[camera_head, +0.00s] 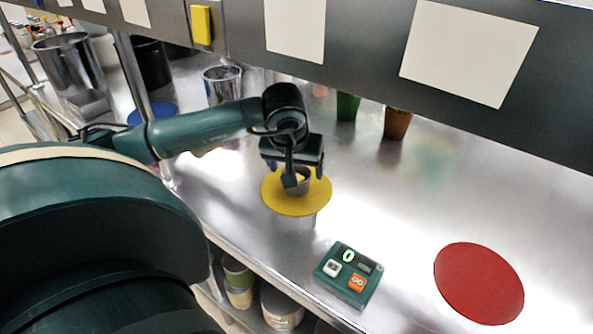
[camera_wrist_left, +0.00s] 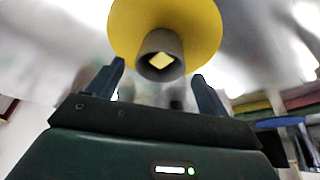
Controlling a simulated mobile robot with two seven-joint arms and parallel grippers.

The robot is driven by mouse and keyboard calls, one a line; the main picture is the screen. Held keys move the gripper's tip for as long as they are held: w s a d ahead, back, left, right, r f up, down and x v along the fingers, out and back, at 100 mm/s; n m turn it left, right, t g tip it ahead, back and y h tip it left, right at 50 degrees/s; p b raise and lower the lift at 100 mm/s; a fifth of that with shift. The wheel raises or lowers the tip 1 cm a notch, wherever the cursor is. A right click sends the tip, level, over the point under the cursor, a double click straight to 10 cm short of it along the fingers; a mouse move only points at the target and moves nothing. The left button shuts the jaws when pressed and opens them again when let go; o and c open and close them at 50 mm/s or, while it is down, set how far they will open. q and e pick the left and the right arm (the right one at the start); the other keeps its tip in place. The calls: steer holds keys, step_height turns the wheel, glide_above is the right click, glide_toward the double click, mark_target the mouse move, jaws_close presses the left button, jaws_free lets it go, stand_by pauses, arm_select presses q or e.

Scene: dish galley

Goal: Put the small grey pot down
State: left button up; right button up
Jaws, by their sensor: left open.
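The small grey pot (camera_head: 303,182) stands on a yellow round mat (camera_head: 281,205) on the steel counter, with something yellow inside it. My left gripper (camera_head: 290,180) is right at the pot and partly hides it. In the left wrist view the grey pot (camera_wrist_left: 160,44) shows against the yellow mat (camera_wrist_left: 205,25), beyond the fingertips. The two fingers of my left gripper (camera_wrist_left: 158,75) are spread apart there, with a gap to the pot on each side. My right gripper is not in view.
A green device with buttons (camera_head: 348,274) lies near the counter's front edge, and a red round mat (camera_head: 478,284) lies to the right. A green cup (camera_head: 347,106) and a brown cup (camera_head: 397,123) stand at the back. The counter (camera_head: 400,200) between them is clear.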

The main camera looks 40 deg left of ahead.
arm_select(q)
steer(key=v, duration=0.4)
steer(key=shift+r, duration=0.15)
steer(key=shift+s, duration=0.1)
stand_by(0.3)
